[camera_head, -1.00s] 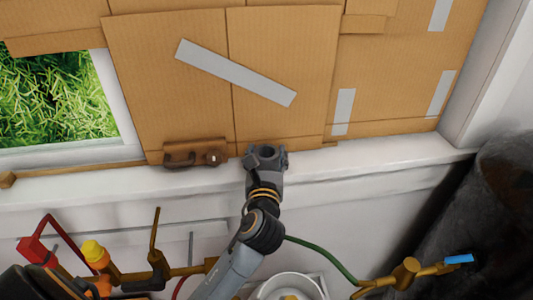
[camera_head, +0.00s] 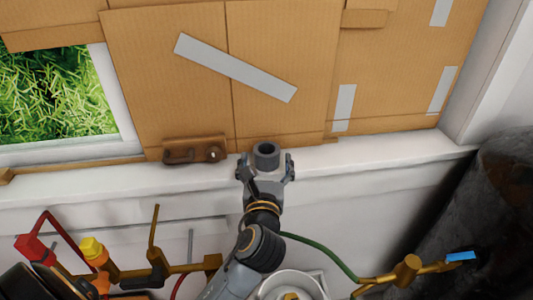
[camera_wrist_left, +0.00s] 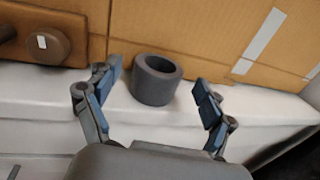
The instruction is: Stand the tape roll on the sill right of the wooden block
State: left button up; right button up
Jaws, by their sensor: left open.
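The tape roll (camera_head: 266,155) is a thick dark grey ring. It sits on the white sill (camera_head: 345,159) against the cardboard, its hole facing up, to the right of a brown wooden-looking block (camera_head: 195,150) with a handle and round knob. My left gripper (camera_head: 265,168) is open, just in front of the roll. In the left wrist view the roll (camera_wrist_left: 155,85) stands clear between the spread fingers (camera_wrist_left: 158,80), with a gap on each side. The block (camera_wrist_left: 35,30) shows at the upper left there. My right gripper is not in view.
Taped cardboard (camera_head: 285,50) covers the wall behind the sill. A window (camera_head: 55,100) is at the left. Below the sill are pipes with a yellow cap (camera_head: 92,248) and a blue-handled valve (camera_head: 460,257). A dark cylinder (camera_head: 490,220) stands at the right. The sill's right part is clear.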

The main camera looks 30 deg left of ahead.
pick_arm(q)
jog(key=b+v, duration=0.1)
jog(key=v, duration=0.7)
jog(key=shift+s, duration=0.1)
